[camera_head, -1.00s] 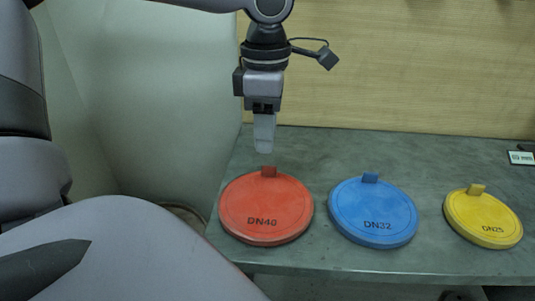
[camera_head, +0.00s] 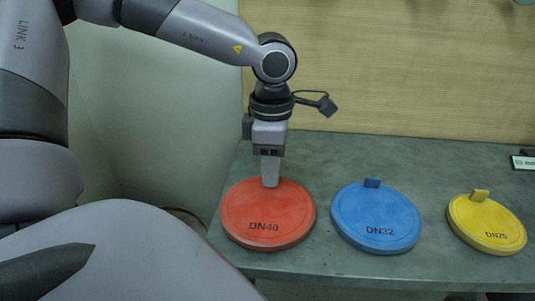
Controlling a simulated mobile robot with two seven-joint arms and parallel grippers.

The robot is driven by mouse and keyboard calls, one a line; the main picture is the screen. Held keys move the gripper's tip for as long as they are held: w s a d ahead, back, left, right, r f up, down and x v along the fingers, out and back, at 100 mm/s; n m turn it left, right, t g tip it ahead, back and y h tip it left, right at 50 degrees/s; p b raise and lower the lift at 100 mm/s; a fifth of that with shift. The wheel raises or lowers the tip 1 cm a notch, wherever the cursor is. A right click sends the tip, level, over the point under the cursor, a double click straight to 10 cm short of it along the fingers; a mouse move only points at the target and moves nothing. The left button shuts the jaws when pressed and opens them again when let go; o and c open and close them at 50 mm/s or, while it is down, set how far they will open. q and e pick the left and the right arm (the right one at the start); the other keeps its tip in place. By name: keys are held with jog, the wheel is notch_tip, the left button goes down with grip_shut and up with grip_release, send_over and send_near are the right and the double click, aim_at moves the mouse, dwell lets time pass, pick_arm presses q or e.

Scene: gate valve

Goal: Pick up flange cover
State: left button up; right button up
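Three round flange covers lie flat on a grey-green table, each with a small upright tab at its far edge. The red cover (camera_head: 268,213) reads DN40, the blue cover (camera_head: 376,217) DN32 and the yellow cover (camera_head: 487,222) DN25. My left gripper (camera_head: 270,183) points straight down at the far edge of the red cover. Its fingers hide the red tab, and I see them nearly edge-on, so I cannot tell whether they are open or closed on it. The red cover rests on the table. My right gripper is not in view.
The table (camera_head: 330,160) has clear room behind the covers, up to a wooden wall panel (camera_head: 400,70). A small dark and white item (camera_head: 523,162) lies at the right edge. The covers stand apart with narrow gaps.

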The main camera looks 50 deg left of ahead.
pick_arm(q)
grip_shut()
jog(key=shift+r, duration=0.2)
notch_tip(320, 180, up, 20)
jog(key=p, duration=0.2)
jog(key=shift+f, duration=0.15)
